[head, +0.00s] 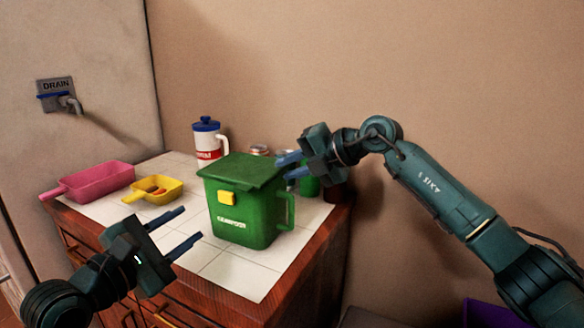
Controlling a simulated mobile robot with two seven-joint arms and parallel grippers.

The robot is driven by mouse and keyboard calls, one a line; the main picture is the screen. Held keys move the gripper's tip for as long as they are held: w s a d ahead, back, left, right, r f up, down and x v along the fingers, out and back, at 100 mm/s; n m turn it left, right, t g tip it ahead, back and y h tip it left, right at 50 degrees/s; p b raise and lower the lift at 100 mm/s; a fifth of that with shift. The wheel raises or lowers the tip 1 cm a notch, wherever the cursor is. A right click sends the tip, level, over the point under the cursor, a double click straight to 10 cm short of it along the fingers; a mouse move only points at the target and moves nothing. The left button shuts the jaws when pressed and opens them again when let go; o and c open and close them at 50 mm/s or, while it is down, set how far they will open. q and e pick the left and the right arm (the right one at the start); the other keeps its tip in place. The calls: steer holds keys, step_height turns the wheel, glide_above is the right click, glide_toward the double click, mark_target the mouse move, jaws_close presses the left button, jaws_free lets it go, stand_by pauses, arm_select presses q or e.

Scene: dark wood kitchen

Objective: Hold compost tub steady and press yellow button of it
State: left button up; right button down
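The green compost tub (245,217) stands upright on the white sheet on the cabinet top, with its green lid (243,171) down. The yellow button (227,198) is on its front, just under the lid, and a green handle is on its right side. My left gripper (191,227) is open and empty in front of the tub, to the left and apart from it. My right gripper (287,167) is open beside the tub's upper right edge, fingers pointing left; I cannot tell whether they touch the lid. Nothing shows between either pair of fingers.
A pink scoop (98,182) and a yellow scoop (160,188) lie at the left. A white jug with a blue lid (207,142) stands behind the tub. Jars (260,150) and a green container (309,186) are behind my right gripper. The sheet's front (235,275) is clear.

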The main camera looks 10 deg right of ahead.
arm_select(q)
steer(key=shift+c, duration=0.3)
jaws_close()
stand_by(1.5)
